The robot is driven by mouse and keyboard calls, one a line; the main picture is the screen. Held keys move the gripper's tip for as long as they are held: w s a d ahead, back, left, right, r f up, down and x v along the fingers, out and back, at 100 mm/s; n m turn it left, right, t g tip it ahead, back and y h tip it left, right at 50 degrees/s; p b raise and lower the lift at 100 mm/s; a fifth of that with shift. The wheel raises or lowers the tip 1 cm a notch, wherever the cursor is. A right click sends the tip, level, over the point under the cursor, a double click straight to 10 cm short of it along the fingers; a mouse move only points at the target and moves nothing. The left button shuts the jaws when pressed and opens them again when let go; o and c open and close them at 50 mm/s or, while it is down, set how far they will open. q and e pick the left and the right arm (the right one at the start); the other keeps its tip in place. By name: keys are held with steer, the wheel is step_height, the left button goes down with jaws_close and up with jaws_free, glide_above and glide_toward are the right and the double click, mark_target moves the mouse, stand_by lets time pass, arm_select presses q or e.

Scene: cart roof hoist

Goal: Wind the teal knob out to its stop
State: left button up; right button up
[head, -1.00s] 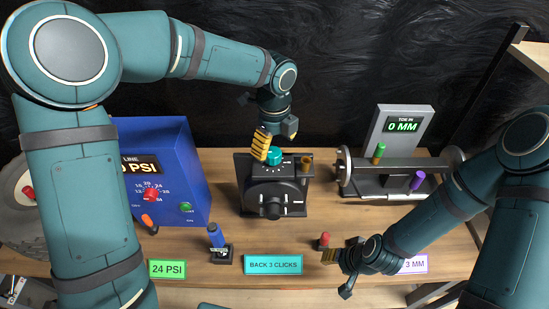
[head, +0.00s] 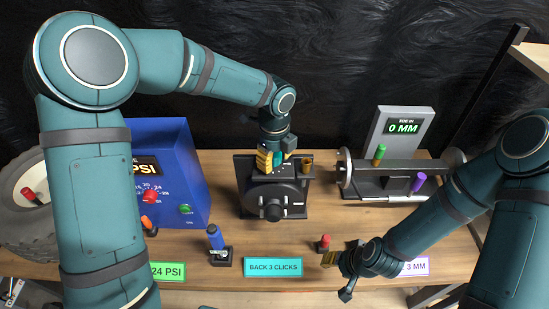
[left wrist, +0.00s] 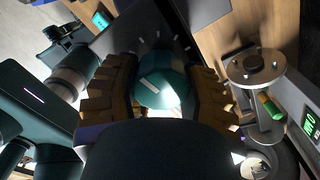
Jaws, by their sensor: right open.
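The teal knob (left wrist: 163,82) sits on top of the black unit (head: 247,197) in the middle of the bench. In the head view it is mostly hidden behind my left gripper (head: 271,160). In the left wrist view the yellow ribbed fingers of my left gripper (left wrist: 162,92) lie close against both sides of the knob, with a pale line across its top. My right gripper (head: 343,254) is open and empty, low over the bench front, to the right of a small red-topped peg (head: 324,242).
A blue pressure box (head: 190,165) stands left, a grey stand reading 0 MM (head: 404,127) right, with green (head: 380,152) and purple (head: 419,181) handles. A blue-handled lever (head: 215,237) and a BACK 3 CLICKS card (head: 273,267) are at the front.

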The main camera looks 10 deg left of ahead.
arm_select(q)
steer(key=shift+n, duration=0.3)
